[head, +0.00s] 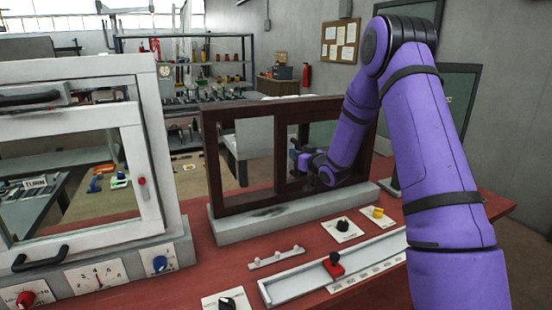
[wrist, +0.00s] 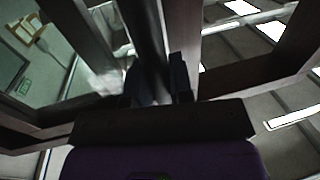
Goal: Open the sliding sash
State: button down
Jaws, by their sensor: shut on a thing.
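The sliding sash (head: 282,134) is a dark brown wooden pane frame in a dark brown window frame (head: 210,150), which stands on a pale grey sill on the red table. Clear glass areas show on both sides of the sash's upright. My gripper (head: 298,160) is at this upright, near the middle of the window frame. In the wrist view my gripper (wrist: 155,85) has its two dark fingers on either side of a dark upright bar (wrist: 143,35), shut on it. The exact contact is dim and partly hidden by the gripper body.
A white window unit (head: 155,140) with black handles stands at the left. Knobs and a rail with a red slider (head: 333,267) lie on the red table (head: 215,262) in front. A dark-framed panel (head: 460,95) stands behind my arm at the right.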

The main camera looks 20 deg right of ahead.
jog(key=shift+d, duration=2.55)
jog(key=c, duration=1)
grip_release()
jog(key=shift+c, duration=0.2)
jog(key=s+d, duration=0.2)
jog(key=s, duration=0.8)
jog(key=shift+s, duration=0.3)
